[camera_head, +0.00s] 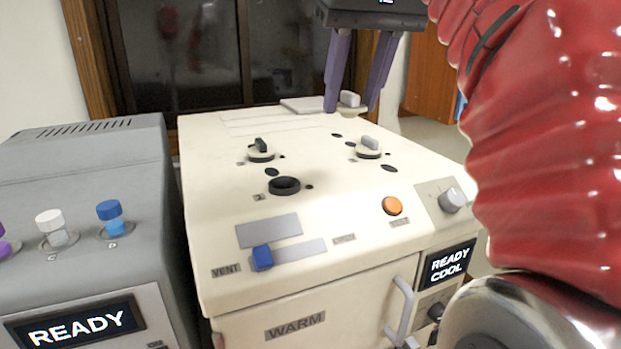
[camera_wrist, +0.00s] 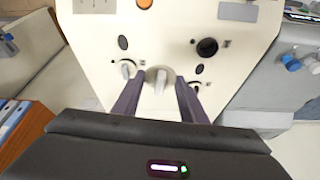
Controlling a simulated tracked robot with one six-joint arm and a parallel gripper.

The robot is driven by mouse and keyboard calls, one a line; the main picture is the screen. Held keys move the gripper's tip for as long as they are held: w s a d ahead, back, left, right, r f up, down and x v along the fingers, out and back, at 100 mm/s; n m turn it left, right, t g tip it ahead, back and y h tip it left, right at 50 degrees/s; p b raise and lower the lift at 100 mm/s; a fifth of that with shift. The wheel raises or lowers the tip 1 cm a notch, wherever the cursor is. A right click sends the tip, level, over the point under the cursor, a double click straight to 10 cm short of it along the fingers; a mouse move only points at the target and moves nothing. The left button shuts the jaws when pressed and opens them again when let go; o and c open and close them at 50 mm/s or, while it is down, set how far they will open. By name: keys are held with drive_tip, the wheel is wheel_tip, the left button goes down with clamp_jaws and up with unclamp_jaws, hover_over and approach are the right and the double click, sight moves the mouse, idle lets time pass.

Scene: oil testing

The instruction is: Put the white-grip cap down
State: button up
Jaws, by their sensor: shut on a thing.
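My gripper (camera_head: 351,106) points down over the back right part of the cream machine (camera_head: 225,150). Its purple fingers are shut on the white-grip cap (camera_head: 350,98), which has a pale grip on a round base. The cap also shows between the fingertips in the wrist view (camera_wrist: 160,78). It is upright; I cannot tell whether its base touches the machine top. A grey-grip cap (camera_head: 370,143) and a dark-grip cap (camera_head: 260,145) sit on the machine top. A dark round port (camera_head: 284,186) without a cap is in front of them.
A grey machine (camera_head: 90,160) with white (camera_head: 50,222) and blue-capped vials (camera_head: 110,213) stands at the left. An orange button (camera_head: 392,206), a knob (camera_head: 452,200) and a blue switch (camera_head: 262,258) are on the cream front slope. A flat pale plate (camera_head: 302,104) lies at the back.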

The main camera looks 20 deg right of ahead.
drive_tip(key=shift+a+n, duration=0.35)
drive_tip(key=shift+n, duration=0.25)
drive_tip(key=shift+f, duration=3.05)
drive_tip(key=shift+f, duration=1.9)
drive_tip(key=shift+f, duration=0.1)
drive_tip(key=o, duration=1)
